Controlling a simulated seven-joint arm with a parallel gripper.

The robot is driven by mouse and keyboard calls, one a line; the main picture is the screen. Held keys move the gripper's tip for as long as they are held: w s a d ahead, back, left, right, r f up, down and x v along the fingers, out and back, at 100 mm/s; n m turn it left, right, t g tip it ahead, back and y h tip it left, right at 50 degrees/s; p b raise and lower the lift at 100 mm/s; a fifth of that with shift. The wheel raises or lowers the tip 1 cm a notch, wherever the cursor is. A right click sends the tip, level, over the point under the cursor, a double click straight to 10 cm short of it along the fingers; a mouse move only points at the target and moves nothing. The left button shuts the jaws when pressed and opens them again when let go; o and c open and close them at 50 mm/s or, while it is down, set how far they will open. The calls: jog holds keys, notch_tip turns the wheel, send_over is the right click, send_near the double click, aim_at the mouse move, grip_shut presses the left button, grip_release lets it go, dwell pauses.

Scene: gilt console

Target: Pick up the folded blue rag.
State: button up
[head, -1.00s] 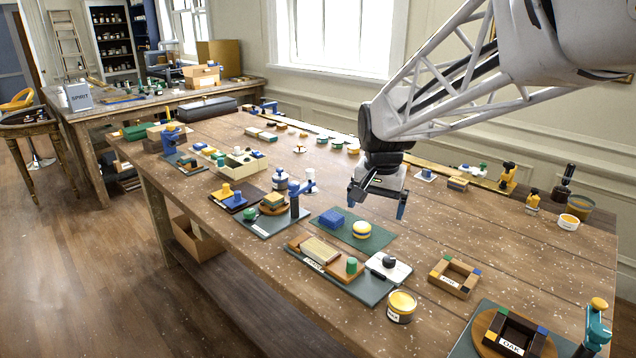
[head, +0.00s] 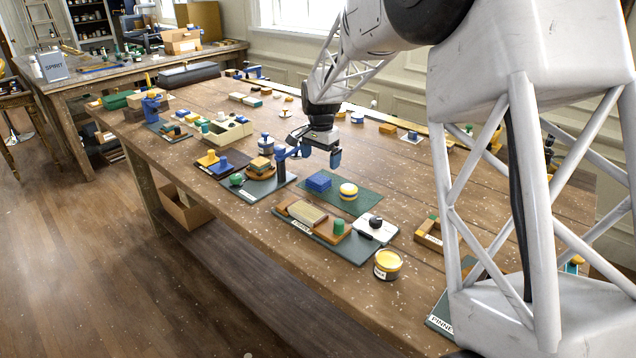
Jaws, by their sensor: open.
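The folded blue rag (head: 319,181) lies on a dark green mat (head: 372,202) at the middle of the workbench. It looks like a small blue block-shaped pad. A round yellow, white and blue item (head: 348,191) stands close to its right on the same mat. My gripper (head: 315,151) is open and empty, with blue fingertips pointing down. In the picture it is just above and behind the rag, apart from it. The exact height over the bench is hard to tell.
A board with a tan block (head: 305,213) and a green knob lies in front of the mat. A yellow-topped tin (head: 387,264) stands nearer the front edge.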

aim_at(318, 178)
jog(key=shift+w+a+f, duration=0.3)
jog(key=shift+w+f, duration=0.2)
jog(key=shift+w, duration=0.2)
jog(key=shift+f, duration=0.1)
jog(key=shift+f, duration=1.25)
jog(key=shift+f, duration=0.1)
jog(key=shift+f, duration=2.45)
jog(key=shift+c, duration=0.5)
